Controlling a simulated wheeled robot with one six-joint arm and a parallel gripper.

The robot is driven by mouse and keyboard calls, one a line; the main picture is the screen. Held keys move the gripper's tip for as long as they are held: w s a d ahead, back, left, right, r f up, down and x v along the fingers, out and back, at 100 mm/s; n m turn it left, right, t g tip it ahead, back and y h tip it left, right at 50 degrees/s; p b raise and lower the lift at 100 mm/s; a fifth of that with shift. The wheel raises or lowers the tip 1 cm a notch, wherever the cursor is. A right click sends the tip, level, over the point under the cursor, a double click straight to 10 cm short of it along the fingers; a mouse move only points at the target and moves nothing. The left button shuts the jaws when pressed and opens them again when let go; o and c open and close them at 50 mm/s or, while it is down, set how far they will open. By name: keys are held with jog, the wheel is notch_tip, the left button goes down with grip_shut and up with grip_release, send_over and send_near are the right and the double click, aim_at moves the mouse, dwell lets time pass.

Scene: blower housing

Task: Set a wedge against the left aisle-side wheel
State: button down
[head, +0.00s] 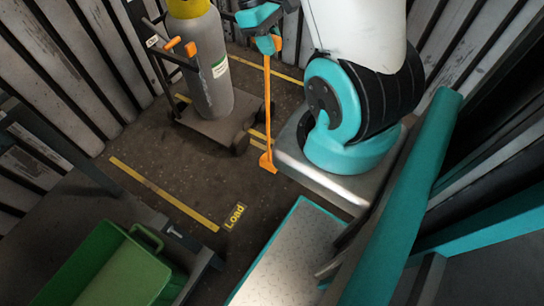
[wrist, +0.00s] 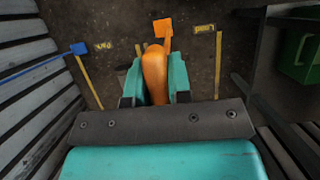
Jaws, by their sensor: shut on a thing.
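My gripper (head: 268,43) is shut on the upper part of an orange wedge's long upright handle. The wedge (head: 267,160) is at the handle's lower end, close to the floor; I cannot tell if it touches. In the wrist view the teal fingers hold the thick orange grip (wrist: 155,75), with the wedge (wrist: 163,28) beyond it. A cart (head: 205,120) carries a grey gas cylinder with a yellow top (head: 211,60). One dark cart wheel (head: 240,143) shows left of the wedge, apart from it. The cart's other wheels are mostly hidden or too dark to tell.
A blue wedge-like piece on a long handle (wrist: 78,48) lies at left in the wrist view. A green crate (head: 122,268) sits at lower left. A steel-topped platform (head: 290,262) is at lower centre. The dark floor by the "Load" label (head: 234,217) is clear.

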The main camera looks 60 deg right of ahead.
notch_tip(320, 180, down, 20)
jog(key=b, duration=0.3)
jog(key=shift+r, duration=0.25)
jog(key=shift+f, duration=0.1)
jog(key=c, duration=1.1)
grip_release()
jog(key=shift+o, duration=0.2)
